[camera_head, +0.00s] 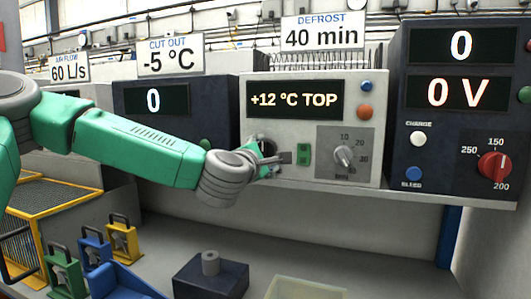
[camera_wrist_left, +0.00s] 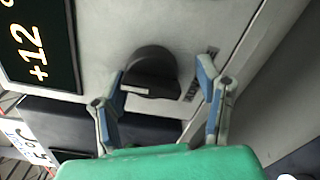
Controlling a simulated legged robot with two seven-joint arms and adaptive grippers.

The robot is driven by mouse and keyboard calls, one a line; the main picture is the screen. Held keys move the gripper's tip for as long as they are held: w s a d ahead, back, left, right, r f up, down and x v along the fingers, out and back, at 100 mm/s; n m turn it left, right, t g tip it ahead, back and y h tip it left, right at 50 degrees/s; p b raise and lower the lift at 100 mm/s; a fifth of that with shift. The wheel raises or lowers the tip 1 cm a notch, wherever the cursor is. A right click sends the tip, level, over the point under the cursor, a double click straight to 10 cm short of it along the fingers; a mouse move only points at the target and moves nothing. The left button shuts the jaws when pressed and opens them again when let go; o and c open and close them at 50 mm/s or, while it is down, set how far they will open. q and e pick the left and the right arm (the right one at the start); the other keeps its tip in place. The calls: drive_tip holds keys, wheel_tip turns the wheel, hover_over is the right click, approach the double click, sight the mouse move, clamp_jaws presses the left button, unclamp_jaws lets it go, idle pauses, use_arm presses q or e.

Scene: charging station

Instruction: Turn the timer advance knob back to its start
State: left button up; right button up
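The black round knob (camera_wrist_left: 152,62) on the grey "+12 °C TOP" unit has a white mark on its edge in the left wrist view. In the head view this knob (camera_head: 266,147) is partly hidden by my left gripper (camera_head: 277,159). In the left wrist view my left gripper (camera_wrist_left: 161,76) is open, with one finger on each side of the knob. The left finger looks close to it and the right finger is apart; contact cannot be told. A grey dial (camera_head: 344,156) with a minute scale sits further right. My right gripper is not in view.
A green switch (camera_head: 304,154) lies just right of my left gripper. Blue and orange buttons (camera_head: 366,111) sit above the dial. A dark unit (camera_head: 420,133) with a red knob (camera_head: 494,165) stands at right. A dark block (camera_head: 211,277) stands on the bench below.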

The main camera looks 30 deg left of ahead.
use_arm(q)
drive_tip(key=shift+w+a+r, duration=0.1)
drive_tip(key=shift+r, duration=0.05)
drive_tip(key=shift+s, duration=0.5)
drive_tip(key=v, duration=1)
drive_tip(key=shift+s, duration=0.4)
drive_tip(key=shift+f, duration=0.2)
